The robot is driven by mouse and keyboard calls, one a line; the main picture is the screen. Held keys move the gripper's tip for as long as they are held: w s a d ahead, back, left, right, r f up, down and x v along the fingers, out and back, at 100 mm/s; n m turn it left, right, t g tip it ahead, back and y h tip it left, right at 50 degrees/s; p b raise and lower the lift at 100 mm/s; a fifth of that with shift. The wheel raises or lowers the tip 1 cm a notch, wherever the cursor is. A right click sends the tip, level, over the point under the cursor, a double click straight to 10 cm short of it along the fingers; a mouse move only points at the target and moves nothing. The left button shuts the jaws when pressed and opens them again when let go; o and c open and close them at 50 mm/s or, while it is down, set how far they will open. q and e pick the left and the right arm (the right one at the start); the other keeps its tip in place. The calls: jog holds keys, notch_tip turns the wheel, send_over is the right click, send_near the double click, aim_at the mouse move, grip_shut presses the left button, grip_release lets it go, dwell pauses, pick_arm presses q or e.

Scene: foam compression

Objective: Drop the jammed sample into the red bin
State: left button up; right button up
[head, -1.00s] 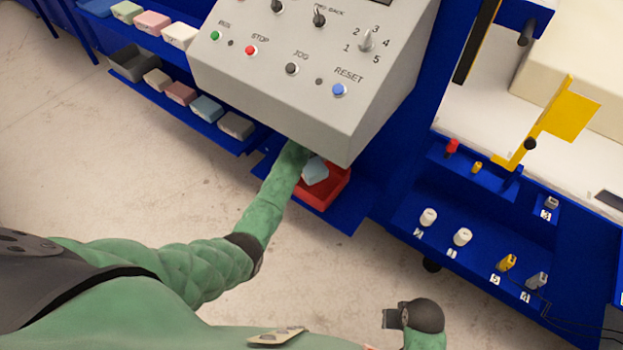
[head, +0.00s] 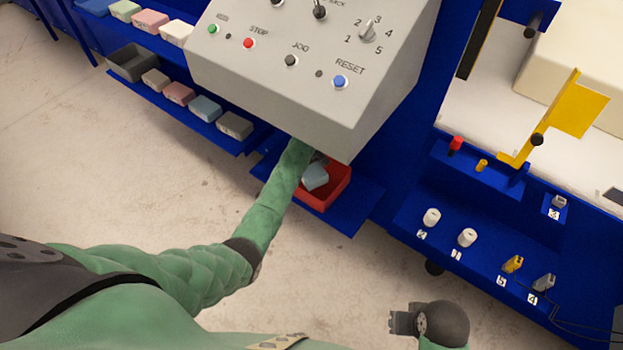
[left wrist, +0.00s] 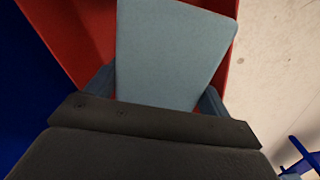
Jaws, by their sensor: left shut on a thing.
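The sample is a light blue-grey foam block (head: 315,179), which also fills the top middle of the left wrist view (left wrist: 172,55). My left gripper (head: 312,161) is shut on it, with a finger on each side in the left wrist view (left wrist: 158,92). In the head view my forearm and the console hide most of this gripper. The block is tilted within the outline of the red bin (head: 331,199); I cannot tell if it touches the floor of the bin. The bin's red walls (left wrist: 78,32) show around the block. My right gripper (head: 400,322) is away at the bottom; its jaw gap is unclear.
A grey control console (head: 300,85) overhangs the bin closely. A blue shelf (head: 190,120) with several foam blocks lies left. A blue rack (head: 465,215) with small knobs stands right. The floor (head: 130,190) in front is clear.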

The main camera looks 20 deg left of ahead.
pick_arm(q)
jog(key=o, duration=0.9)
jog(key=shift+r, duration=0.1)
jog(key=shift+r+b, duration=0.35)
jog(key=shift+r, duration=3.45)
